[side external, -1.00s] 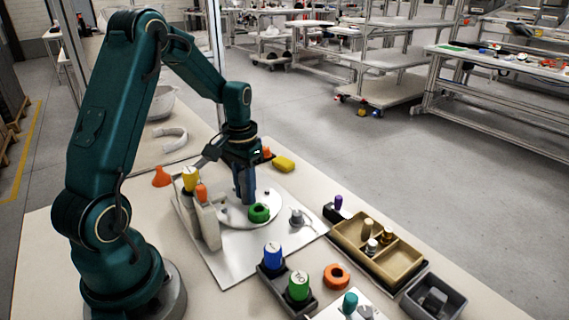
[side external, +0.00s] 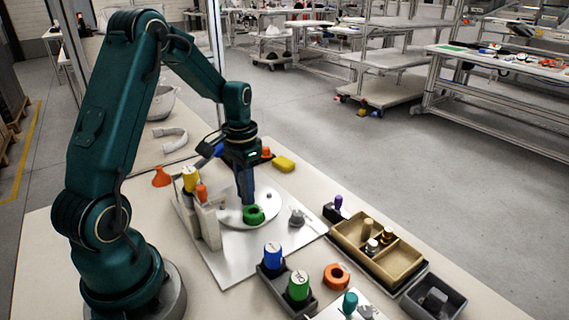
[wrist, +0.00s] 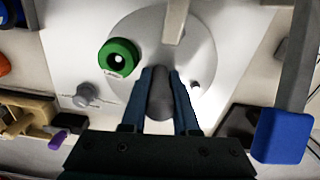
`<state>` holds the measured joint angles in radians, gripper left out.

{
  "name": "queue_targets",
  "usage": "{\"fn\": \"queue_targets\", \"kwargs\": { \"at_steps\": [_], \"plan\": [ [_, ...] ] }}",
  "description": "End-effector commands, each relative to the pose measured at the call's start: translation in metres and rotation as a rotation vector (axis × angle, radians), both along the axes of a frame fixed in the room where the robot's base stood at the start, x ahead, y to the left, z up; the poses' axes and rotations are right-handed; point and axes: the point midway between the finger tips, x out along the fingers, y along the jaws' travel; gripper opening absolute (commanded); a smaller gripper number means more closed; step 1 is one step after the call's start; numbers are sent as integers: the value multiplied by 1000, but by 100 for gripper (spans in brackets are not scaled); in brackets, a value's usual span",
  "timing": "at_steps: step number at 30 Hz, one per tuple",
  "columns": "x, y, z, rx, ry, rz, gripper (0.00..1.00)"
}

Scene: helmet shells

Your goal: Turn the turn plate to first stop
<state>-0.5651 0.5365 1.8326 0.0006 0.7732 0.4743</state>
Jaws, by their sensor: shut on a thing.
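The turn plate (side external: 232,215) is a pale round disc on a flat light base sheet (side external: 225,262). In the wrist view the disc (wrist: 203,50) lies beyond my fingers. A green ring (side external: 254,214) sits near the disc's edge; it also shows in the wrist view (wrist: 120,57). My gripper (side external: 247,199) points down over the disc. In the wrist view its blue fingers (wrist: 161,75) are shut on a dark grey upright peg (wrist: 160,98). The peg's foot and any stop marks cannot be made out.
A grey knob (side external: 297,218) stands on the base sheet, right of the disc. A pale post (side external: 207,225) with orange and yellow-topped items stands close on the left. Blue and green bottles, an orange ring (side external: 337,277) and a tan divided tray (side external: 408,258) lie in front and right.

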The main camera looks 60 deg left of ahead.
Motion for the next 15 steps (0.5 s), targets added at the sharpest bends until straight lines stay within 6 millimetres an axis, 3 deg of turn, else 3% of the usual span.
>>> {"fn": "queue_targets", "kwargs": {
  "at_steps": [15],
  "plan": [
    [1,0,2,0,-5,-259,0]
  ]
}}
